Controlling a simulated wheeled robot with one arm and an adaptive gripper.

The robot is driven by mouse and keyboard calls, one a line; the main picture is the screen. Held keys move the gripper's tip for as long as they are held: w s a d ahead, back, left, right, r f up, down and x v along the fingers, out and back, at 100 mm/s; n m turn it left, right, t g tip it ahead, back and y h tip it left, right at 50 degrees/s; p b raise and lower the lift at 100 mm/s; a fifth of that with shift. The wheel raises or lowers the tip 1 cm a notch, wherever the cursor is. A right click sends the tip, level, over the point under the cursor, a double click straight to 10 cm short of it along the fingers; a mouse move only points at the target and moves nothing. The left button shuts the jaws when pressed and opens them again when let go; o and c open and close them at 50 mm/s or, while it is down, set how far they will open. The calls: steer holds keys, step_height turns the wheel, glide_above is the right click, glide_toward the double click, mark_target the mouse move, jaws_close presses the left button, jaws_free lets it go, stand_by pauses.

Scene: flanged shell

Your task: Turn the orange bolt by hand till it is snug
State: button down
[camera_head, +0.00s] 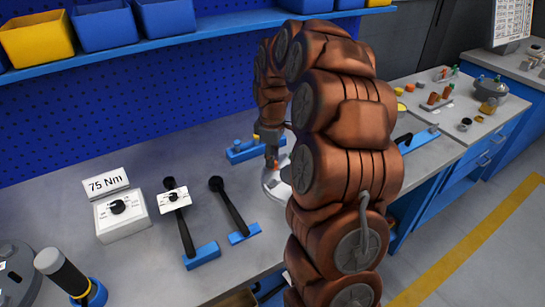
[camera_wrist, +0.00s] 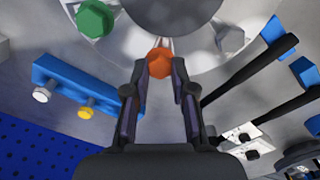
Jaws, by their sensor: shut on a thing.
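The orange bolt (camera_wrist: 159,63) shows its hexagonal head in the wrist view, on the light grey flange (camera_wrist: 203,55) of the shell. My gripper (camera_wrist: 160,72) is shut on the orange bolt, one finger on each side of the head. A green bolt (camera_wrist: 95,19) sits on the flange at the upper left, apart from my fingers. The bolt's shank and thread are hidden.
A blue holder (camera_wrist: 75,86) with a white and a yellow bolt stands close to my gripper. Two black-handled wrenches (camera_head: 182,220) (camera_head: 230,208) lie left of my arm, beside a box under a "75 Nm" sign (camera_head: 108,183). The front bench (camera_head: 140,262) has bare room.

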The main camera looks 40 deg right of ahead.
steer(key=shift+f+m+b, duration=0.1)
steer(key=shift+m+b, duration=0.2)
steer(key=shift+b, duration=0.05)
steer(key=m+b, duration=0.2)
steer(key=shift+f+m, duration=0.15)
steer(key=shift+m, duration=0.15)
steer(key=m+b, duration=0.2)
steer(key=shift+m, duration=0.4)
steer(key=m+b, duration=0.2)
steer(key=m, duration=0.2)
steer(key=shift+d+b, duration=0.1)
steer(key=shift+b, duration=0.3)
steer(key=shift+r+m+b, duration=0.2)
steer(key=shift+m+b, duration=0.1)
steer(key=shift+m, duration=0.7)
steer(key=shift+r+m+b, duration=0.15)
steer(key=shift+m+b, duration=0.1)
steer(key=shift+m, duration=0.75)
steer(key=c, duration=1)
jaws_free()
steer(key=shift+o, duration=0.2)
